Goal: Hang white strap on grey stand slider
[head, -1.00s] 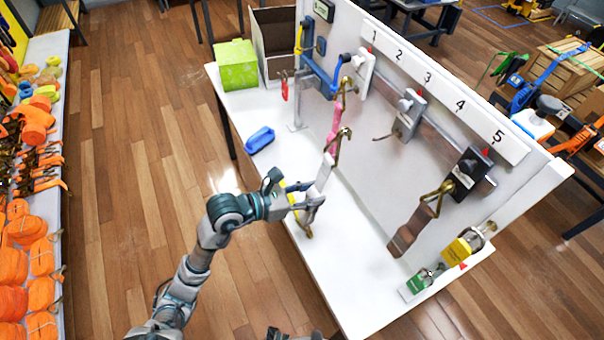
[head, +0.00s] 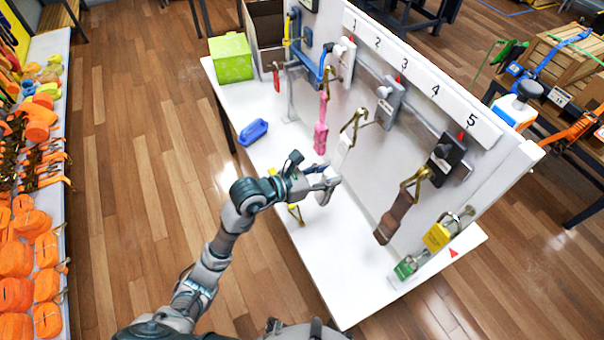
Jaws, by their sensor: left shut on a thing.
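The white strap (head: 342,156) hangs below its brass hook (head: 353,124), and its lower end is at my left gripper (head: 328,185). The left gripper is shut on the white strap, in front of the wall panel. The grey stand slider (head: 388,104) is on the rail near number 3. The brass hook is just left of the slider's thin peg (head: 371,122); I cannot tell whether they touch. My right gripper is not in view.
A pink strap (head: 321,130) hangs to the left and a brown strap (head: 396,220) hangs from the black slider (head: 446,160) to the right. A blue piece (head: 253,132) lies on the white table (head: 330,270). Yellow and green pieces are at the right end.

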